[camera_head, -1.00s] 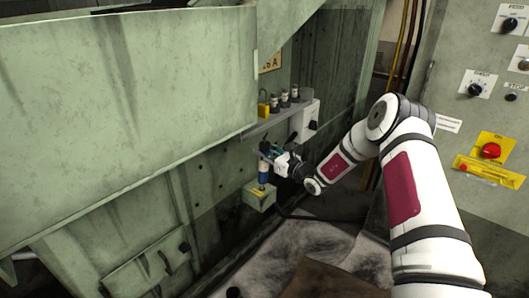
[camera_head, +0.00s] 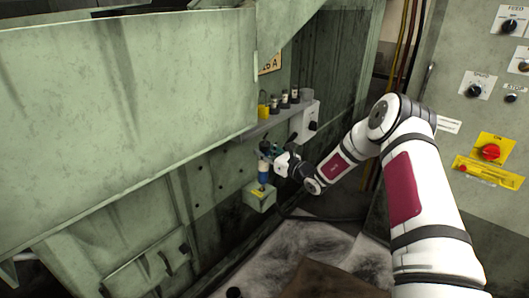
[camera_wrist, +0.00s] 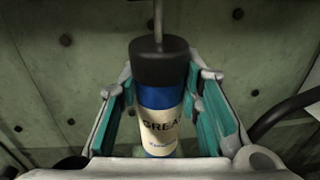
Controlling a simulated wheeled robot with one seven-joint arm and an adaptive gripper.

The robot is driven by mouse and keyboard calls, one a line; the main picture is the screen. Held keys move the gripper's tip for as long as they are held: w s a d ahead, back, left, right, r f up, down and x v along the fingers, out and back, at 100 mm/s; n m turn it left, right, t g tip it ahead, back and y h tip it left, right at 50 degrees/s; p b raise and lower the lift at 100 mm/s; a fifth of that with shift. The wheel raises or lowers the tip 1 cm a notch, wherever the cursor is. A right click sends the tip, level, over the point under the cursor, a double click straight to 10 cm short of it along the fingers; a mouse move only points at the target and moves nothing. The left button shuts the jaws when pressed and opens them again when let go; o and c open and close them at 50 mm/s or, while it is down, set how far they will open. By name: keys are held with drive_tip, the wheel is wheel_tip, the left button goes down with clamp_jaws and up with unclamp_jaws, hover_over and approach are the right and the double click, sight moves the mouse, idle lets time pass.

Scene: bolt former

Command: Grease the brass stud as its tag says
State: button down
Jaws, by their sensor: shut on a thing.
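A grease canister (camera_wrist: 160,118) with a blue and cream label and a black cap stands between the fingers of my gripper (camera_wrist: 162,100) in the wrist view. The label's visible letters read "GREA". A thin rod rises from the cap. My gripper (camera_head: 271,158) is shut on the canister (camera_head: 263,172), which is upright just above a small green box (camera_head: 260,200) on the machine wall in the head view. Whether the canister touches the box is unclear. I cannot make out the brass stud or its tag.
Above my gripper a ledge (camera_head: 254,132) holds a yellow item (camera_head: 263,107) and several dark-topped small containers (camera_head: 284,100). A white switch box (camera_head: 304,122) is beside them. A large green panel (camera_head: 110,90) overhangs at left. A control panel (camera_head: 480,130) stands at right.

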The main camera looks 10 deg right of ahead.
drive_tip(key=shift+r, duration=0.2)
idle(0.4)
drive_tip(key=shift+f, duration=0.6)
idle(0.5)
